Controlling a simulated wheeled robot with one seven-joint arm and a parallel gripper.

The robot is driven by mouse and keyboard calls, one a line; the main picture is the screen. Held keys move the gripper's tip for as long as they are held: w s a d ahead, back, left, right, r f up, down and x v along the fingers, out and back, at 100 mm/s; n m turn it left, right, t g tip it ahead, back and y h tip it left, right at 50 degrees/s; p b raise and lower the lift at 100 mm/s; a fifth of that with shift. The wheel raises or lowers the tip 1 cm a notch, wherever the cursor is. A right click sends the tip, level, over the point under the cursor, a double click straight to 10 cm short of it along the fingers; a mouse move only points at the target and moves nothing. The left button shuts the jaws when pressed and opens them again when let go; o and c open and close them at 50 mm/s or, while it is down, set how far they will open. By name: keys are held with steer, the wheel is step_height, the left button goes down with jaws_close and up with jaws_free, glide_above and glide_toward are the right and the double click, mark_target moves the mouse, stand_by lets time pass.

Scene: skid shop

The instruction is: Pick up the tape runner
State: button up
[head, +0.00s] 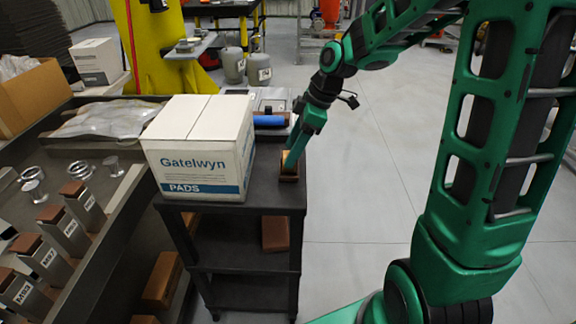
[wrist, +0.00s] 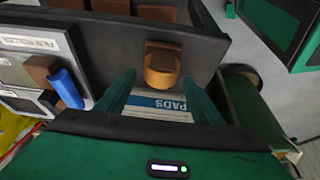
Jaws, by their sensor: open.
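A small brown and orange block-like thing, which I take to be the tape runner (head: 289,177), sits on the dark cart top (head: 272,199) near its right edge, beside the white carton. It also shows in the wrist view (wrist: 161,68), with a dark brown top part and a rounded orange part. My gripper (head: 290,164) points down at it. In the wrist view my gripper (wrist: 159,80) is open, with one green finger on each side of the tape runner's line. I cannot tell whether a finger touches it.
The white Gatelwyn PADS carton (head: 200,146) stands close on the left. A blue roll (head: 269,120) lies behind on the cart. Brown blocks (head: 275,233) lie on the lower shelf. A bench with metal parts (head: 76,207) stands left; open floor (head: 365,215) lies right.

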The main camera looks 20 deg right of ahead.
steer(key=shift+x, duration=1.3)
steer(key=c, duration=1.3)
steer(key=shift+r, duration=5.05)
